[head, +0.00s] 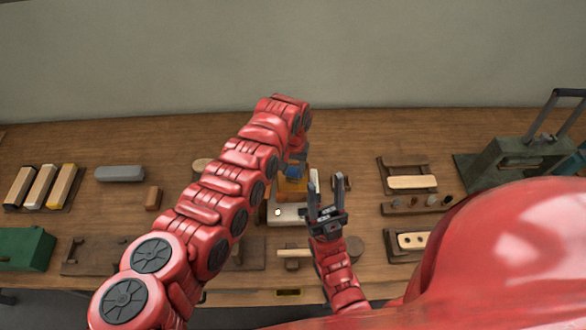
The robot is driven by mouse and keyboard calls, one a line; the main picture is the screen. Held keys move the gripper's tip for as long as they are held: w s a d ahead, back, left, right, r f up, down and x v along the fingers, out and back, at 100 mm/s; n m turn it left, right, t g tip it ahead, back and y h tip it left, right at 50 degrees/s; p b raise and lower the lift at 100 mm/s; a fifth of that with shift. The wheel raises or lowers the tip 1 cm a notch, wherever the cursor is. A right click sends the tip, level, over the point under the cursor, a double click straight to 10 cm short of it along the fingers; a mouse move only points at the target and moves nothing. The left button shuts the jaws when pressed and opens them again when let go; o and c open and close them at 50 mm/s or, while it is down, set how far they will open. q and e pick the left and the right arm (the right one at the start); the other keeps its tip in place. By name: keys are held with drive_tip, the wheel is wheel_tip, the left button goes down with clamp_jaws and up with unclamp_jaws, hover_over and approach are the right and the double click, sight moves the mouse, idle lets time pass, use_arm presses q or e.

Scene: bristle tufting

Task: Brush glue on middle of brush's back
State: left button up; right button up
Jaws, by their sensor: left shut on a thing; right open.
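My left arm reaches over the middle of the table, and its gripper (294,170) is largely hidden by the arm. It is shut on a small blue thing (293,172), its shape unclear. Just below it is an amber block-like thing (292,188), and below that a pale grey fixture (287,214) with a white spot. I cannot tell whether these touch. My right gripper (326,197) points up, open and empty, just right of the fixture. Pale wooden brush backs lie at the right, one plain (412,182) and one with holes (412,241). No glue is clearly visible.
Wooden bars (40,187), a grey block (120,174) and a green box (25,249) lie left. Bare table runs along the back.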

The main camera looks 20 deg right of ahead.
sight(293, 169)
use_arm(q)
drive_tip(key=shift+s+f+b, duration=0.1)
drive_tip(key=shift+f+b, duration=0.45)
drive_tip(key=shift+b, duration=0.05)
idle(1.5)
drive_tip(key=shift+r, duration=0.1)
wheel_tip(293, 169, up, 2)
drive_tip(key=shift+r+p, duration=0.1)
drive_tip(key=shift+p, duration=0.8)
drive_tip(key=shift+r+p, duration=1.35)
drive_tip(key=shift+r, duration=1)
